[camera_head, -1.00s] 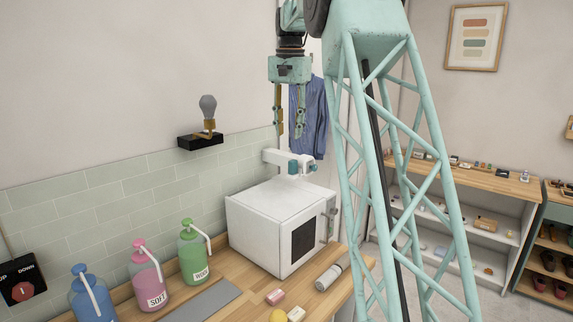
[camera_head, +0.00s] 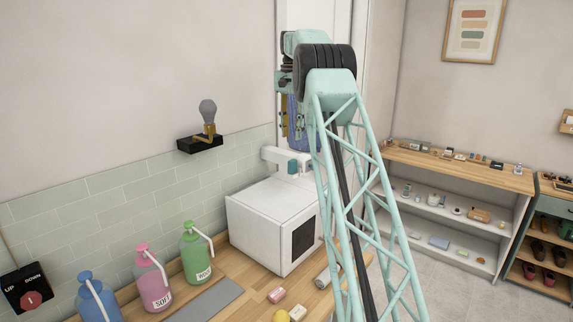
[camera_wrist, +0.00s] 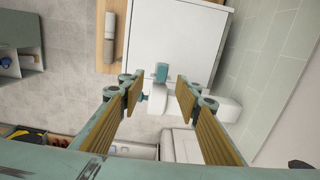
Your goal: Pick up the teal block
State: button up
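A teal block (camera_head: 292,167) shows at the white bracket-like fixture (camera_head: 272,155) above the white box-shaped machine (camera_head: 270,222). In the wrist view a teal block (camera_wrist: 161,72) lies at the white machine's edge, in line with the gap between my fingers. I cannot tell whether it rests on the fixture or is part of it. My gripper (camera_wrist: 158,88) is open and empty, its two wood-padded fingers wide apart on either side of the block's line, with the block beyond the fingertips. In the head view my arm hides most of the gripper.
Blue (camera_head: 97,300), pink (camera_head: 152,282) and green (camera_head: 195,255) pump bottles stand on the wooden counter. A pink bar (camera_head: 276,295) and a grey cylinder (camera_head: 325,278) lie near the machine. Shelves (camera_head: 455,215) stand at right.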

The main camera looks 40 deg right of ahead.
jog(key=shift+w+d+f, duration=0.4)
jog(key=shift+w+d, duration=0.1)
jog(key=shift+d, duration=0.15)
jog(key=shift+f, duration=0.15)
send_over(292, 160)
jog(key=f, duration=0.7)
jog(key=shift+s+a, duration=0.15)
jog(key=shift+s, duration=0.2)
jog(key=shift+f, duration=0.7)
jog(key=shift+f, duration=0.1)
jog(key=shift+w+f, duration=0.1)
jog(key=shift+f, duration=2.4)
jog(key=shift+c, duration=0.9)
jog(key=c, duration=0.8)
